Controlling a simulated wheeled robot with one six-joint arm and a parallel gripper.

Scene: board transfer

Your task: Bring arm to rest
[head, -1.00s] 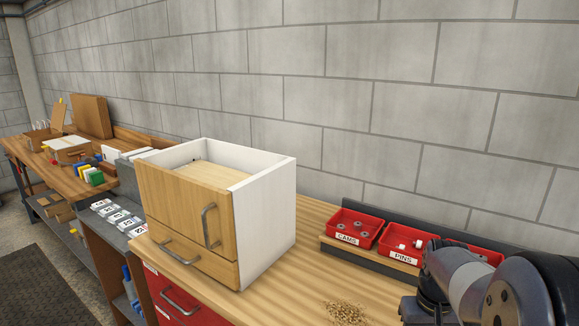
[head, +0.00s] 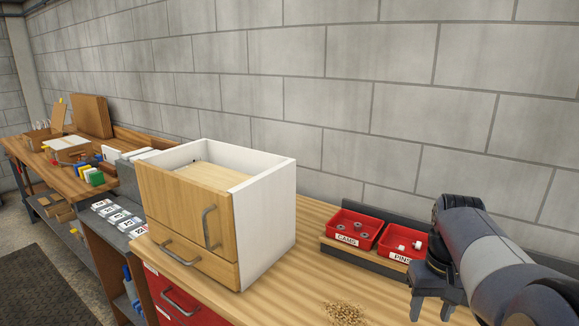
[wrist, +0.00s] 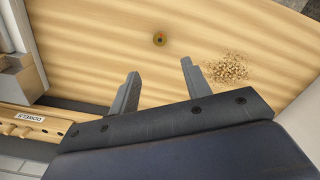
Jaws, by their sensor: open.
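My arm (head: 485,245) comes in from the lower right in the head view, in front of the right end of the red bins. My gripper (head: 431,312) hangs at its end, pointing down over the wooden bench (head: 305,270). In the wrist view my gripper (wrist: 160,72) has its two fingers well apart. Nothing is between them, and bare bench top shows there. The white and wood cabinet (head: 265,215) stands upright on the bench, left of my gripper and apart from it. Its top is open and its door looks shut.
A red CAMS bin (head: 347,240) and a red PINS bin (head: 402,257) stand along the wall. A pile of wood bits (head: 344,313) lies on the bench left of my gripper. A small round mark or part (wrist: 159,39) is ahead of the fingers. A DOWELS strip (wrist: 30,118) is at left.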

